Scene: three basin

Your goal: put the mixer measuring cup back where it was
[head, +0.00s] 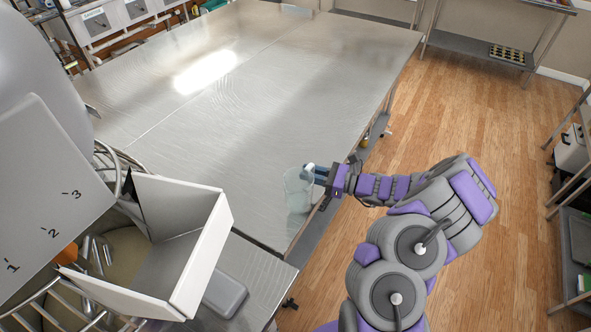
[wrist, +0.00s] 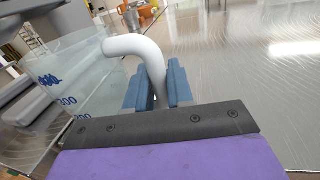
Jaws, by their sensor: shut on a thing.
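The measuring cup (head: 297,192) is clear with a pale handle. It is upright or nearly so at the right edge of the steel table (head: 250,130). I cannot tell whether its base touches the tabletop. My gripper (head: 314,173) comes from the right and is shut on the handle. In the wrist view the white curved handle (wrist: 148,58) runs down between the blue fingers of my gripper (wrist: 157,84). The clear wall with blue numbers of the measuring cup (wrist: 72,78) is to the left of the fingers. A large mixer (head: 45,180) marked 1, 2, 3 stands at the left.
A white open box-like chute (head: 205,255) sticks out from the mixer's bowl guard. A grey rounded block (head: 225,294) lies beside it on the near table. The long steel tabletop is mostly clear. Wooden floor (head: 480,130) is open to the right, with shelves (head: 580,150) along the far right.

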